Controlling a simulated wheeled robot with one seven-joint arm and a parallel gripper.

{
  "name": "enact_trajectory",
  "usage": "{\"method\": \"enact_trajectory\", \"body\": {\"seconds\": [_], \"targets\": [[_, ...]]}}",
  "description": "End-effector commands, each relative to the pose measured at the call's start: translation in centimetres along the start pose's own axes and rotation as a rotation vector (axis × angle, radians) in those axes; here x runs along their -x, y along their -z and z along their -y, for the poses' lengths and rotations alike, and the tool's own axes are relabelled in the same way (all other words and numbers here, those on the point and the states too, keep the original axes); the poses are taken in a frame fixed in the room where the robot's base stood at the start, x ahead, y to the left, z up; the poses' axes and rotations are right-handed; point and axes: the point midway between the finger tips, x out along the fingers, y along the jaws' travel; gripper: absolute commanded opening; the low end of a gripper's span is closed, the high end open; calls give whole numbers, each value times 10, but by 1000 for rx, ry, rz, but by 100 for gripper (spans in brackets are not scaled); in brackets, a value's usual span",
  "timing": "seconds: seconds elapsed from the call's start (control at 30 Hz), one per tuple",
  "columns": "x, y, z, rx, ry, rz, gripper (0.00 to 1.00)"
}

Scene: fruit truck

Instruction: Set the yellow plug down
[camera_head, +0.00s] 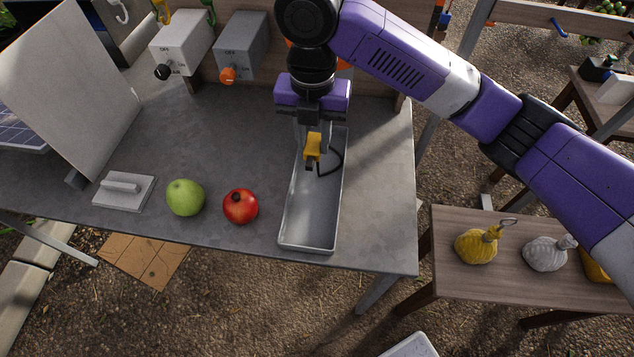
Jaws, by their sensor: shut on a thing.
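The yellow plug (313,147) with a dark cord hangs over the long grey metal tray (328,229) on the grey table. My gripper (313,134) points down above the tray's far half and is shut on the plug. The cord curls to the right of the plug, over the tray. I cannot tell whether the plug or its cord touches the tray floor. The near half of the tray is empty.
A red fruit (240,206), a green apple (185,197) and a white plate with a handle (124,191) lie left of the tray. A white switch box (183,43) and a grey switch box (241,45) stand behind. A side bench (497,283) is at right.

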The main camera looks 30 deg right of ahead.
Motion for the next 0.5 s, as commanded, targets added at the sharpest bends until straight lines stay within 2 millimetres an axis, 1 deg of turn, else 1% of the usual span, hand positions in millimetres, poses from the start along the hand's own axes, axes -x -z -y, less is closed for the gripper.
{"method": "enact_trajectory", "body": {"seconds": [0.07, 0.17, 0.3, 0.37, 0.5], "targets": [[-5, 1, 0, 20, 0, -3, 0], [-22, 2, 0, 26, 0, -8, 0], [-56, 2, 0, 24, -1, -9, 0], [-68, 1, 1, 22, 2, -6, 0], [-101, 1, 1, 22, 3, -5, 0]]}}
